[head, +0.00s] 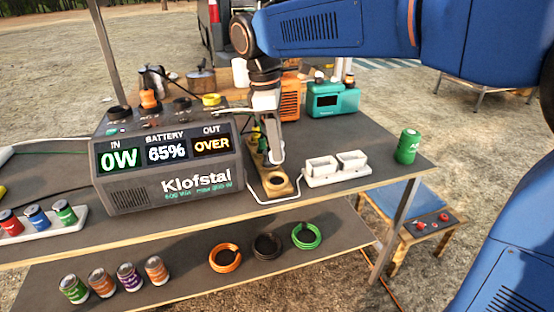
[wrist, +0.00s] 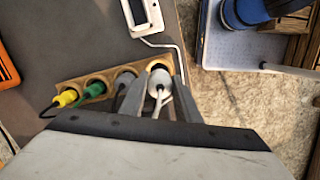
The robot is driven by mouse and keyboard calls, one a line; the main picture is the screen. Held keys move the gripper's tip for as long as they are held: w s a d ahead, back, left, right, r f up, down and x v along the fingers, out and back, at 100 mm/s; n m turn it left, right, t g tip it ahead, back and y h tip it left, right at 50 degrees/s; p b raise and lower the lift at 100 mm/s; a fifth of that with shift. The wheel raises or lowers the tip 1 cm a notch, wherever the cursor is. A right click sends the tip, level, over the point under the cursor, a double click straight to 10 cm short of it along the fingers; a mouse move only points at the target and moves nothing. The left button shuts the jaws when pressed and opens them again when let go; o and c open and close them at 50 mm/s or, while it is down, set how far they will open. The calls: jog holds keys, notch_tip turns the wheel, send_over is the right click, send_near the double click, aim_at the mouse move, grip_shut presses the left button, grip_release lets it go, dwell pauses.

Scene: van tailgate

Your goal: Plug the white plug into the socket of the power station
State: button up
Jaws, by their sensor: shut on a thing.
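My gripper (wrist: 158,95) is shut on the white plug (wrist: 160,80), which sits between its fingers with a pale cable running back toward me. The plug is at the end hole of a wooden rack (wrist: 103,77); I cannot tell whether it is still in the hole or just above it. In the head view my gripper (head: 277,158) points down over the near end of the rack (head: 282,190), and the plug is not clear there. The power station (head: 165,165) stands left of the rack, its screen reading 0W, 65% and OVER. Round fittings show on its top.
A green plug (wrist: 95,89) and a yellow plug (wrist: 66,98) stand in the same rack. A white double tray (head: 337,168) and a green can (head: 407,146) are to the right. An orange device (head: 290,98) and a teal device (head: 333,99) stand behind.

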notch_tip(320, 180, up, 17)
jog(key=shift+r, duration=0.2)
dwell(1.0)
